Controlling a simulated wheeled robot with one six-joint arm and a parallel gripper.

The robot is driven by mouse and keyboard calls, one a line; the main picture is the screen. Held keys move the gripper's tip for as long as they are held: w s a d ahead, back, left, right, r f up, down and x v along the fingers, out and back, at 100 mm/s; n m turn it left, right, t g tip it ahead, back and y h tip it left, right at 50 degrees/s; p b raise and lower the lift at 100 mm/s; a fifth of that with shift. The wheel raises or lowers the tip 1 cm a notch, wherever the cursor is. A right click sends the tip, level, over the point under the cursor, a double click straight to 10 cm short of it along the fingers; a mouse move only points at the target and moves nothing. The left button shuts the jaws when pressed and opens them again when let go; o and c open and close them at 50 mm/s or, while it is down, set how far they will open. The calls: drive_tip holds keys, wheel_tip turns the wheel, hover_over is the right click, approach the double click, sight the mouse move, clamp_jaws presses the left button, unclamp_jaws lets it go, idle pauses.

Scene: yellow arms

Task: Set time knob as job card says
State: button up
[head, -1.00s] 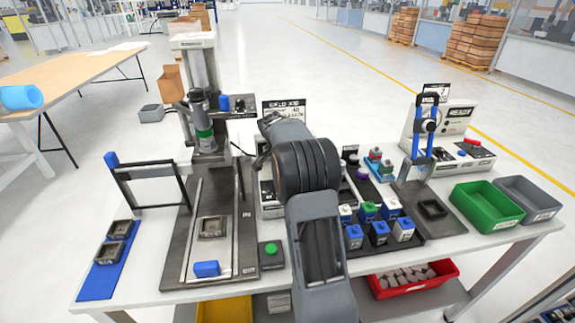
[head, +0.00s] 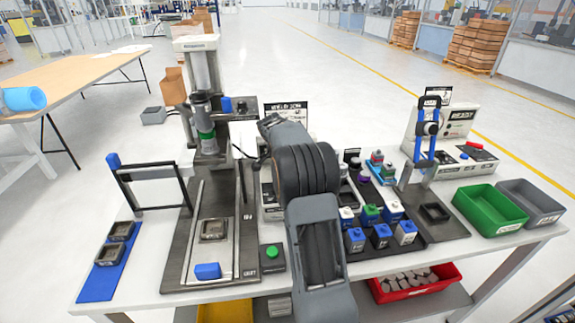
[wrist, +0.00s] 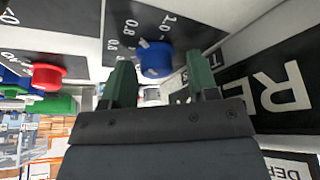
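In the wrist view a blue knob (wrist: 156,62) stands on a dark dial plate with a white scale showing 0.8 and 1.0. A small white mark at its edge lies near the 0.8 side; the exact setting is hard to tell. My gripper (wrist: 160,66) is open, its two green fingers on either side of the knob with a visible gap to each. A white placard (head: 286,109), perhaps the job card, stands behind my arm in the head view, partly hidden and too small to read. My arm hides the gripper and knob there.
In the wrist view a red knob (wrist: 46,77) and a green part (wrist: 52,104) lie at the left. Around my arm on the bench are a press-like station (head: 205,130), a green button box (head: 272,255), several small blue-based blocks (head: 381,233) and a green bin (head: 487,208).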

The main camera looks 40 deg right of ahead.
drive_tip(key=shift+o, duration=0.2)
drive_tip(key=shift+d, duration=0.1)
drive_tip(key=w+v, duration=0.1)
drive_tip(key=v, duration=1.2)
drive_tip(key=shift+s+r, duration=0.4)
drive_tip(key=shift+s, duration=0.1)
